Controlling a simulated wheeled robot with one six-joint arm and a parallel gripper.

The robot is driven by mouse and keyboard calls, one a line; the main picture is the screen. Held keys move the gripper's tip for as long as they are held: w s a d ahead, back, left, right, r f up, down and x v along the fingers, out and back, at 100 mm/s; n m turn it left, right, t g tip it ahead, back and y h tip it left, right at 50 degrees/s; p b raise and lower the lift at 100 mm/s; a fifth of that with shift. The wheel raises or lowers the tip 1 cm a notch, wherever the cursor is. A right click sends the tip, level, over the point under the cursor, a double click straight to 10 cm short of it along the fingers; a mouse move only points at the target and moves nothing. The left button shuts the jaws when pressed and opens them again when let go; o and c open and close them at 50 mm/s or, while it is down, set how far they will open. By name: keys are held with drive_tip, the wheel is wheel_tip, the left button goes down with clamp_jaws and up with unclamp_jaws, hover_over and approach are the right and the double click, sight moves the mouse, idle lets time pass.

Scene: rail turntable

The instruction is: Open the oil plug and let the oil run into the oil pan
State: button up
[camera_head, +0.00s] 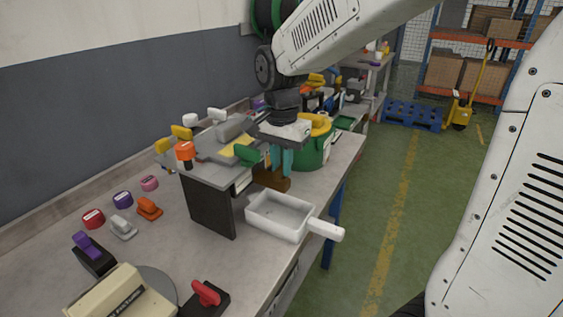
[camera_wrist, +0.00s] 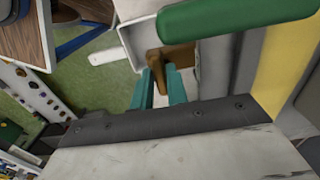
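The white oil pan (camera_head: 273,228) stands on the bench's front edge, its handle pointing right; it also shows in the wrist view (camera_wrist: 131,45). A brown part (camera_head: 270,178), possibly the oil plug, is just behind the pan in the head view. In the wrist view this brown part (camera_wrist: 178,57) lies beyond my fingertips, with a short piece between them. My gripper (camera_head: 280,165) points down with its two teal fingers apart; it also shows in the wrist view (camera_wrist: 159,74). I cannot tell whether the fingers touch the brown part. No oil is visible.
A raised grey platform (camera_head: 212,172) with coloured levers and knobs stands left of my gripper. A green lever (camera_head: 246,155) is close beside the fingers. A green container (camera_head: 313,155) stands behind them. Several small coloured parts lie on the bench's left. The floor at right is open.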

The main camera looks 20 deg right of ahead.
clamp_jaws()
drive_tip(key=shift+n, duration=3.1)
drive_tip(key=o, duration=0.5)
unclamp_jaws()
drive_tip(key=shift+o, duration=0.2)
drive_tip(key=shift+r, duration=3.9)
